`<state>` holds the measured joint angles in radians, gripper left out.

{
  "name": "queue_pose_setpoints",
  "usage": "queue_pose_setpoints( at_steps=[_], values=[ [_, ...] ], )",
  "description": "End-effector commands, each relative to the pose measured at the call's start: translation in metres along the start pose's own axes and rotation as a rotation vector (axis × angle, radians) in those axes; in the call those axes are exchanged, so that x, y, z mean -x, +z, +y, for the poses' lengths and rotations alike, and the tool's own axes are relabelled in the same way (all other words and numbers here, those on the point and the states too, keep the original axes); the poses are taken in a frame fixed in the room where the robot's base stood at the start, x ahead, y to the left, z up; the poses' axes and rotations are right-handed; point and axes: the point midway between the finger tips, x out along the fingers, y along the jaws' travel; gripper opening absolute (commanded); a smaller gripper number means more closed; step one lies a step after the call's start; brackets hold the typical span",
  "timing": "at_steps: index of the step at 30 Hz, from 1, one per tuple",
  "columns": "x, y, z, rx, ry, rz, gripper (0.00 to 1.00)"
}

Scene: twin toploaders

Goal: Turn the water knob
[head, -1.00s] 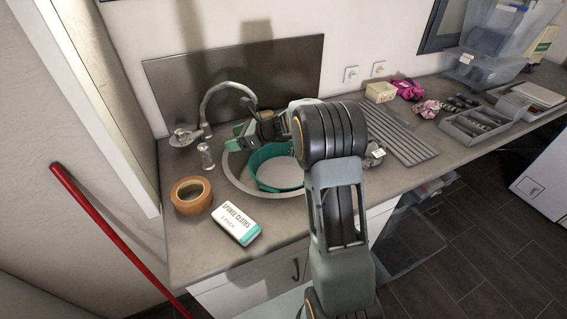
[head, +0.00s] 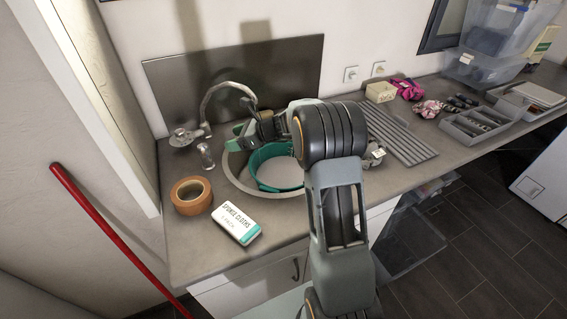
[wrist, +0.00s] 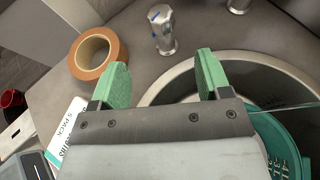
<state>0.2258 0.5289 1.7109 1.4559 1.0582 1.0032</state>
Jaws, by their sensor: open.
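The water knob (head: 206,155) is a small metal post on the counter, to the left of the sink and in front of the curved faucet (head: 206,108). In the wrist view the knob (wrist: 163,32) shows blue marks on its top and stands upright ahead of my fingers. My gripper (head: 239,133) is over the back left of the sink, to the right of the knob. In the wrist view my gripper (wrist: 163,74) has its two green fingers wide apart with nothing between them. The knob lies beyond the fingertips, apart from both.
A teal round container (head: 270,180) sits in the sink (head: 231,172). An orange tape roll (head: 192,196) and a sponge cloths pack (head: 236,223) lie on the counter at the left front. A drain board (head: 400,135) is to the right.

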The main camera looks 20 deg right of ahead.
Motion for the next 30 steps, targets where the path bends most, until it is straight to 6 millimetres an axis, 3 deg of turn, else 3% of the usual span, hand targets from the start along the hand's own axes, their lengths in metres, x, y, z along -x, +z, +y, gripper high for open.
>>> queue_pose_setpoints(
  at_steps=[10,15,20,25,30],
  values=[
    [-0.001,-0.003,0.000,-0.002,0.002,-0.007,0.70],
    [-0.013,-0.036,0.003,-0.016,0.026,-0.156,0.70],
    [-0.014,-0.053,0.002,-0.010,0.016,-0.322,0.70],
    [-0.020,-0.050,0.000,0.000,0.002,-0.394,0.70],
    [-0.045,-0.037,0.001,0.001,0.005,-0.394,0.70]
  ],
)
